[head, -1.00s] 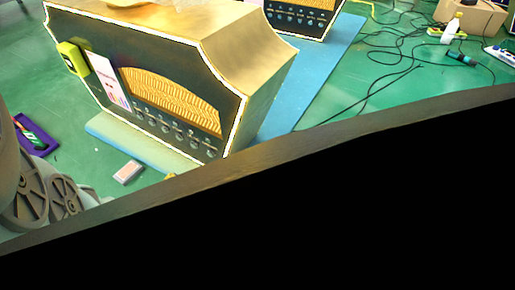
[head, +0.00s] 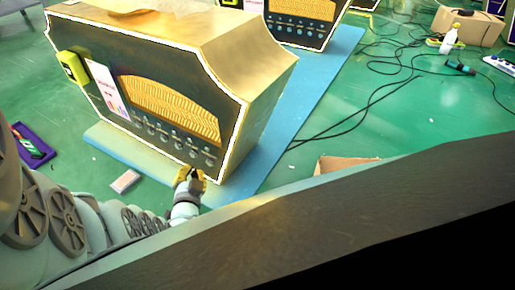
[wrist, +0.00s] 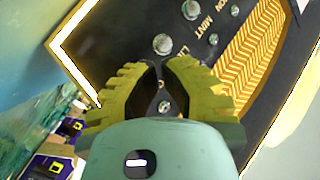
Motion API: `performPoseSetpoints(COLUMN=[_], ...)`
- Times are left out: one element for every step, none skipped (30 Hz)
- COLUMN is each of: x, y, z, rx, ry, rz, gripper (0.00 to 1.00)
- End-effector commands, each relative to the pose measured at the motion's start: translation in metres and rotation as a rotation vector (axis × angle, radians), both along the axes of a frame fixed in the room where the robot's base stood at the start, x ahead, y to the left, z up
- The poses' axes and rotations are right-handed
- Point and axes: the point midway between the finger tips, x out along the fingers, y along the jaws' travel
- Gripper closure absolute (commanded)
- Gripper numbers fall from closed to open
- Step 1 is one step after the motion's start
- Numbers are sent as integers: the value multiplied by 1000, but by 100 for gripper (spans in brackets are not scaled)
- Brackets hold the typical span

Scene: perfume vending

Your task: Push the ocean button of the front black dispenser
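The front black dispenser (head: 172,106) has gold sides, an orange patterned arch and a row of round silver buttons (head: 165,141) low on its face. My gripper (head: 191,174) is just below the right end of that row in the head view. In the wrist view its yellow fingers (wrist: 160,70) are close together with a narrow gap, and nothing is held. Two silver buttons show past the fingertips, one nearer (wrist: 162,44) and one farther (wrist: 191,10). The letters "MINT" are readable; the ocean label is not. Contact with the panel cannot be told.
A yellow device (head: 72,68) and a white card (head: 104,88) are on the dispenser's left. Another black dispenser (head: 298,28) stands behind. Cables (head: 365,100) and a white bottle (head: 449,39) are at the right.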

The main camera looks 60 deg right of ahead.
Motion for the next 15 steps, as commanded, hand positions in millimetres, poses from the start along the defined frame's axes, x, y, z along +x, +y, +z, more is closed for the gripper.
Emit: performPoseSetpoints(x=[0, 0, 0, 0, 0, 0, 0, 0, 0, 0, 0, 0, 0, 0, 0], y=[-4, -7, -10, -11, -13, -15, -16, -16, -17, -17, -17, -17, -17, -17, -17], z=[-2, -2, -1, -1, -1, -1, -1, -1, 0, 0, 0, 0, 0, 0, 0], rx=[-2, -2, -3, -2, -2, -1, -1, -1, 0, 0, 0, 0, 0, 0, 0], ry=[-1, -1, 0, 1, 1, 2, 2, 2, 2, 2, 2, 2, 3, 3, 3], rz=[1, 1, 1, 2, 1, 2, 2, 1, 1, 1, 1, 1, 1, 1, 1], gripper=[100, 100, 100, 100, 100, 100, 100, 100, 100, 100, 100, 100, 100, 100, 100])
